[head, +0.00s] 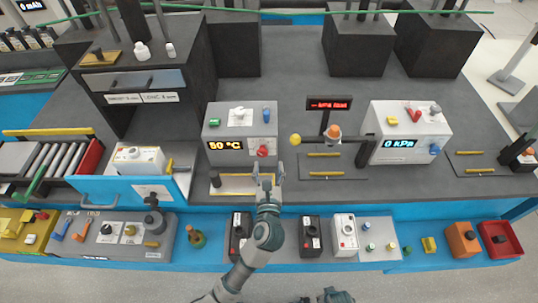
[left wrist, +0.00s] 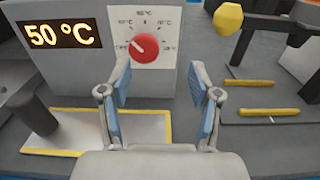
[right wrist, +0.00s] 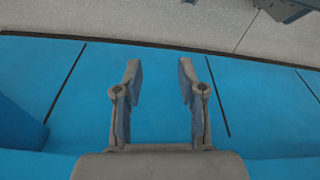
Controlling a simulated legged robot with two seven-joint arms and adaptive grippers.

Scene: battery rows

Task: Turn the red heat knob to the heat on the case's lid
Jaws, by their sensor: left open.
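The red heat knob (head: 262,152) is on the front of a grey heat box, right of its lit display (head: 225,146) reading 50 °C. In the left wrist view the knob (left wrist: 145,48) sits on a white dial, its pale pointer aimed to the upper left. My left gripper (head: 268,170) is open and empty, just in front of and below the knob. In the left wrist view its fingers (left wrist: 162,82) are apart, not touching the knob. My right gripper (right wrist: 160,65) is open and empty over a blue surface. I cannot tell which thing is the case's lid.
A yellow-ended lever (head: 297,140) stands right of the heat box. A yellow-edged plate (head: 232,192) lies below the box. A blue panel with a paper label (head: 152,192) is at the left. A white 0 kPa box (head: 398,144) stands at the right.

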